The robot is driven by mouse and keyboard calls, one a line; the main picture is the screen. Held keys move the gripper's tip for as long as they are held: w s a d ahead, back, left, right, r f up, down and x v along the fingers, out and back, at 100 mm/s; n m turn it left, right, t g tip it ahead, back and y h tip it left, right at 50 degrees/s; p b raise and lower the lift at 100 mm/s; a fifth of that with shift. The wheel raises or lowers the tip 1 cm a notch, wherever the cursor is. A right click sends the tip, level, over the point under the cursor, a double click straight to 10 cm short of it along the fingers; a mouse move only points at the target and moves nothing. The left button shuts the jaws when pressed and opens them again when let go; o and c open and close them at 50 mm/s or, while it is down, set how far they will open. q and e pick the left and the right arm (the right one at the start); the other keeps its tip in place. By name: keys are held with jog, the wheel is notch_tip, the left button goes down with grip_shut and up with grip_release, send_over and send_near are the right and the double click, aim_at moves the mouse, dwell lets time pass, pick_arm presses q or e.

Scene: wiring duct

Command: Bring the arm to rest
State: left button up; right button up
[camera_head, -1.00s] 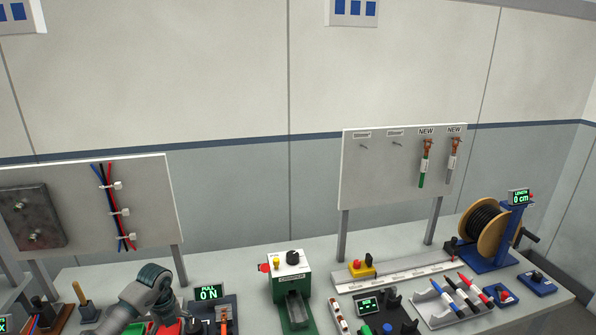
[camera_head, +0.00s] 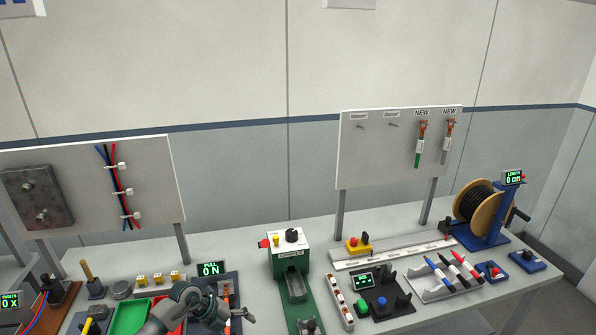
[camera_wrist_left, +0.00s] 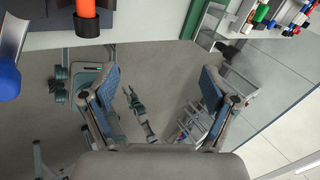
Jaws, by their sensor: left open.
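My left arm reaches in from the bottom left of the head view. My left gripper (camera_head: 238,312) is over the front of the bench, close to the pull tester with the "PULL 0 N" display (camera_head: 211,269). In the left wrist view my left gripper (camera_wrist_left: 158,88) has its two blue-padded fingers wide apart with nothing between them. Floor shows beyond the fingers. A slim grey part of mine hangs below, and I cannot tell which part it is. My right gripper cannot be made out in the head view.
On the bench (camera_head: 335,235) are green and red bins (camera_head: 128,317), a green machine (camera_head: 291,255), a ruler rail (camera_head: 395,252), a pen holder (camera_head: 447,280) and a cable spool (camera_head: 482,210). A board (camera_head: 390,150) with two "NEW" cables stands behind. Open floor shows below the gripper.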

pick_arm(q)
jog(key=s+d+r+n+t+h, duration=0.2)
jog(key=d+r+t+h, duration=0.25)
jog(key=d, duration=0.35)
jog(key=s+d+r+n+t+h, duration=0.2)
jog(key=d+r+t+h, duration=0.15)
jog(key=d+h, duration=0.4)
jog(key=s+a+f+n+t+y, duration=0.1)
jog(key=a+f+n+t+y, duration=0.1)
jog(key=a+n+t+y, duration=1.05)
jog(key=s+a+f+n+g+y, duration=0.4)
jog(key=s+f+n+g+y, duration=0.3)
jog(key=f+n, duration=0.4)
jog(key=s+a+f+n+g, duration=0.1)
jog(key=s+f+g, duration=0.3)
jog(key=s, duration=0.4)
jog(key=s+a+f+g+h, duration=0.1)
jog(key=s+f+g, duration=0.3)
jog(key=s, duration=0.4)
jog(key=s+a+f+n+g, duration=0.1)
jog(key=s+f+g, duration=0.35)
jog(key=s, duration=0.35)
notch_tip(320, 180, down, 24)
jog(key=s, duration=0.1)
jog(key=s+a+f+g, duration=0.1)
jog(key=s+a+f, duration=0.1)
jog(key=s+f, duration=1.5)
jog(key=shift+s+a+f+m+g, duration=0.15)
jog(key=shift+s+a+m+g, duration=0.15)
jog(key=shift+s+a+m, duration=0.25)
